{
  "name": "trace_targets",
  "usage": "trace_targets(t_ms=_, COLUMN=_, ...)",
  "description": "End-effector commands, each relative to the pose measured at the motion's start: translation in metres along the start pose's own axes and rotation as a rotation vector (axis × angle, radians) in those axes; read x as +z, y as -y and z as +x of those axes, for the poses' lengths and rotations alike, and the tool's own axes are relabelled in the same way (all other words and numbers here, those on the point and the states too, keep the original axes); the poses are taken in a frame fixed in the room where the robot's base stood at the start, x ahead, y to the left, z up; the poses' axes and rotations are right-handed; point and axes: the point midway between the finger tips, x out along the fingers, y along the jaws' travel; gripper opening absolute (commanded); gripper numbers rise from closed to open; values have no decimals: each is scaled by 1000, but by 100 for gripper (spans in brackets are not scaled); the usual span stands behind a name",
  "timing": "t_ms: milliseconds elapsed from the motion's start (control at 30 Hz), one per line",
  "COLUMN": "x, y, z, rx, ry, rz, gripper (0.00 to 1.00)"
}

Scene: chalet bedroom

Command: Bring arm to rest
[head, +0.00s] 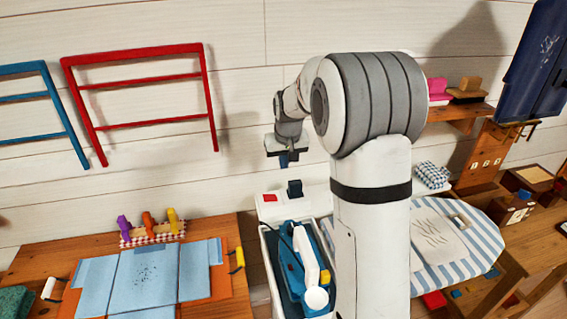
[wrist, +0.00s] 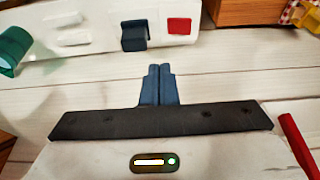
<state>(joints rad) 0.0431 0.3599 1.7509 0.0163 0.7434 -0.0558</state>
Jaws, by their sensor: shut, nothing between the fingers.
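My gripper (head: 284,160) hangs at the end of my raised arm in the head view, in front of the white plank wall. It points down and is apart from everything below it. In the wrist view its two blue fingers (wrist: 158,72) are together with nothing between them. Below it is a white panel (head: 285,203) with a red square and a dark blue block; the panel also shows in the wrist view (wrist: 95,28). My arm hides part of the middle of the head view.
A blue iron (head: 309,262) lies in a tray below the panel. A table (head: 215,233) with blue cloth stands at left, a striped ironing board (head: 477,238) at right. Red (head: 143,123) and blue racks (head: 62,113) hang on the wall. Open space surrounds my gripper.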

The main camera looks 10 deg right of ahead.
Motion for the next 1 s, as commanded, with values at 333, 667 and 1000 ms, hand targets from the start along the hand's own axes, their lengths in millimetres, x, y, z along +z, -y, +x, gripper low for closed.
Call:
trace_targets(t_ms=333, x=47, y=6, z=-53, rx=0, ry=-5, rz=-1, gripper=0)
trace_targets(t_ms=667, x=174, y=17, z=-128, rx=0, ry=-3, rz=-1, gripper=0)
trace_targets(t_ms=1000, x=286, y=21, z=-147, rx=1, ry=1, rz=1, gripper=0)
